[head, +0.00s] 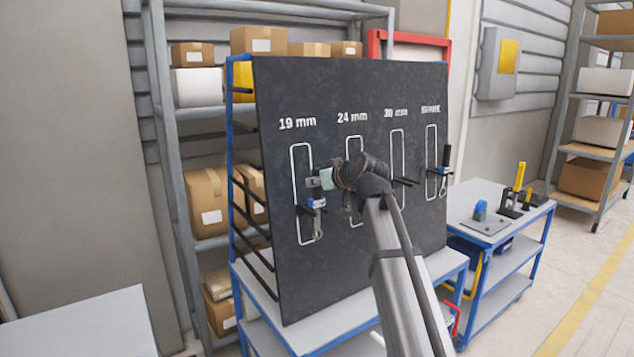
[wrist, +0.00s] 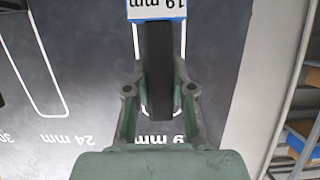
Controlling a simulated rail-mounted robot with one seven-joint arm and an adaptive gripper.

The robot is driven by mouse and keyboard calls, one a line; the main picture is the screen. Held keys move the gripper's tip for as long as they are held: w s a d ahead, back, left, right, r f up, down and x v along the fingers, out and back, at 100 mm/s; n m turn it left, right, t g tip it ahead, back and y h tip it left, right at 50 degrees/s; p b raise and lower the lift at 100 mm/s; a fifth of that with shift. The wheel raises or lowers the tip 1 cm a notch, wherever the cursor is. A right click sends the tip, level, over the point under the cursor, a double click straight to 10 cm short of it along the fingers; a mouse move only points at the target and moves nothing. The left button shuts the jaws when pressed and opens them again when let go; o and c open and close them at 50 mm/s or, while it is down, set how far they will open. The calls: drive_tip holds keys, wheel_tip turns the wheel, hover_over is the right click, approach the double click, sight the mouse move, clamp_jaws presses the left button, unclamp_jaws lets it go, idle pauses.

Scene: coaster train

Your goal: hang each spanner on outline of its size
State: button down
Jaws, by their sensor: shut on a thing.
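My gripper (head: 319,181) is in front of the left part of the dark board. In the wrist view, my gripper (wrist: 160,88) is shut on the black handle of the 19 mm spanner (wrist: 158,45), which has a blue-edged white label. In the head view, this spanner (head: 318,222) hangs upright over the lower part of the 19 mm outline (head: 292,175); whether it rests on the peg is unclear. Another labelled spanner (head: 444,172) is at the spare outline (head: 428,160). The 24 mm outline (head: 355,138) is partly hidden by my arm. The 30 mm outline (head: 398,140) shows pegs and no spanner.
The board (head: 285,85) stands on a blue-framed table (head: 335,325). A side table (head: 475,205) at right holds a grey plate with a blue part and yellow-black tools. Shelves with boxes (head: 208,190) stand behind the board. Floor at far right is clear.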

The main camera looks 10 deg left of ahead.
drive_tip(key=shift+f+b, duration=0.35)
drive_tip(key=shift+f, duration=0.25)
idle(0.3)
drive_tip(key=c, duration=0.9)
unclamp_jaws()
